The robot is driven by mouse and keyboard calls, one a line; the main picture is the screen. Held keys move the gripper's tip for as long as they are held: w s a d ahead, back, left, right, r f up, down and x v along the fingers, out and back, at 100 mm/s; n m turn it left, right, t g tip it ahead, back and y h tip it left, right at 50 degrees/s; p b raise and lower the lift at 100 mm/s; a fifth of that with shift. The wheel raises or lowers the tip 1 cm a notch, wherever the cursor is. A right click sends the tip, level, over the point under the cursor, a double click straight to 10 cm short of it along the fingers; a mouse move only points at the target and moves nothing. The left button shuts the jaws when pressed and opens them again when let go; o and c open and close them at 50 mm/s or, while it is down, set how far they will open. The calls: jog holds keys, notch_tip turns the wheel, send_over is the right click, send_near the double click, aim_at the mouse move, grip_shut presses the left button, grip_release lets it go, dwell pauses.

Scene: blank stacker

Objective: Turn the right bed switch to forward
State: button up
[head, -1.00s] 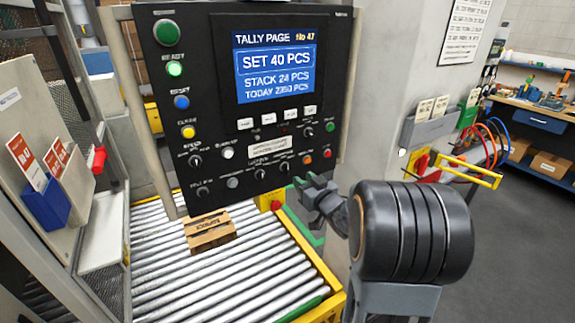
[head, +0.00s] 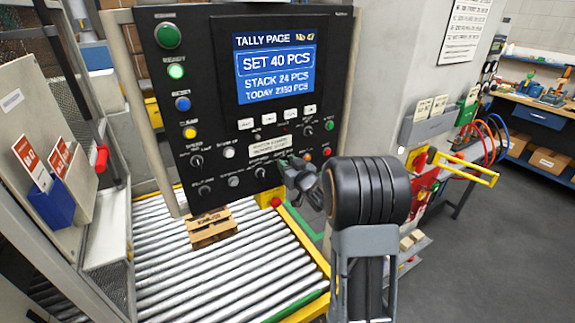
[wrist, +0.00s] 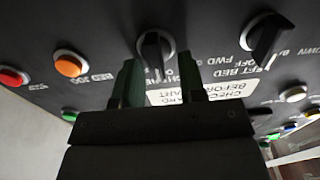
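In the wrist view, which shows the panel upside down, a black rotary switch with a pointer handle (wrist: 154,50) stands between the two green fingers of my gripper (wrist: 158,76). The fingers are open, one on each side of the handle, with a gap on both sides. A second black rotary switch (wrist: 266,36) is to its right; it also shows in the head view (head: 261,173). Lettering between them includes "BED", "OFF" and "FWD". In the head view my gripper (head: 288,168) is at the panel's lower right and hides the switch in front of it.
An orange button (wrist: 68,63) and a red button (wrist: 13,76) sit beside the switch. The panel's lit screen (head: 275,65) is above. A roller conveyor (head: 170,255) carrying small brown boxes (head: 211,232) lies below. A white label plate (wrist: 200,91) is close to the fingers.

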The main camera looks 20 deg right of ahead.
jog(key=shift+c, duration=0.5)
jog(key=c, duration=0.4)
jog(key=shift+a, duration=0.15)
jog(key=shift+c, duration=0.5)
jog(key=m, duration=0.2)
jog(key=d+m, duration=0.1)
jog(key=m, duration=0.1)
jog(key=shift+f, duration=0.1)
jog(key=shift+w+d+f+m, duration=0.1)
jog(key=shift+d+m, duration=0.05)
jog(key=shift+m, duration=1.05)
jog(key=shift+d+f+m, duration=0.1)
jog(key=shift+m, duration=1.4)
jog(key=o, duration=0.6)
